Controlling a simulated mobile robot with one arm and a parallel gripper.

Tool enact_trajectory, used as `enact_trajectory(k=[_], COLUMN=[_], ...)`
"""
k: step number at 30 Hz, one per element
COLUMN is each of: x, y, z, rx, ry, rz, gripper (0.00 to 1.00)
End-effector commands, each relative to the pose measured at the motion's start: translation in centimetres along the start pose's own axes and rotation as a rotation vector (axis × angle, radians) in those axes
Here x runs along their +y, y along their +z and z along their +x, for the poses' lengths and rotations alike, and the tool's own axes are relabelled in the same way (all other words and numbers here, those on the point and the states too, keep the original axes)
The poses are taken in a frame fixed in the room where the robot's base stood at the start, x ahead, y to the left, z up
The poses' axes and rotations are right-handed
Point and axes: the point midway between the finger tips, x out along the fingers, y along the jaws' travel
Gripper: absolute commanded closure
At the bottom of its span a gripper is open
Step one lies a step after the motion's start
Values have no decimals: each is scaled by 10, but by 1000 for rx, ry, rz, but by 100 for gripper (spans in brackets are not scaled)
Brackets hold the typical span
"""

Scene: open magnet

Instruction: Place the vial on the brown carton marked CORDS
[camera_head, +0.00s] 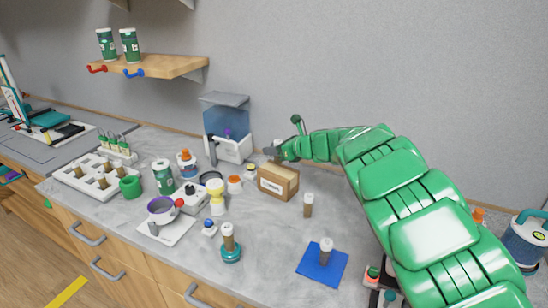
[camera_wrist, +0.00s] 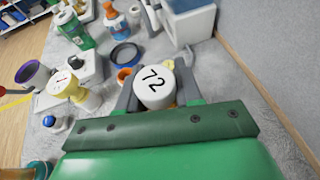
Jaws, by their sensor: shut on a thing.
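My gripper (camera_head: 275,152) is at the back left of the brown carton (camera_head: 278,182), close above its top in the head view; I cannot tell whether anything touches the carton. In the wrist view my gripper (camera_wrist: 157,90) is shut on a vial, with grey fingers on both sides of its white round cap marked 72 (camera_wrist: 154,84). The vial's body is hidden below the cap. The carton has a white label on its front, too small to read, and I cannot make the carton out in the wrist view.
Another stands on a blue mat (camera_head: 314,269), and one in a teal holder (camera_head: 231,252). A blue-and-white dispenser (camera_head: 230,135) stands behind left. Jars and a white rack (camera_head: 75,183) crowd the left.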

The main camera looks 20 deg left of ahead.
Motion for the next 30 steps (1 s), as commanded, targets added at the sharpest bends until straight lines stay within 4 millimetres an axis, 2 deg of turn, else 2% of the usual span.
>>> enact_trajectory(k=[9, 21, 22, 26, 30], x=[0, -1, -1, -1, -1], y=[-29, -32, -32, -32, -32], z=[13, 14, 14, 14, 14], rx=[2, 1, 1, 1, 1], ry=[1, 0, 0, 0, 0], rz=[2, 0, 0, 0, 0], gripper=[96, 96, 61, 41, 40])
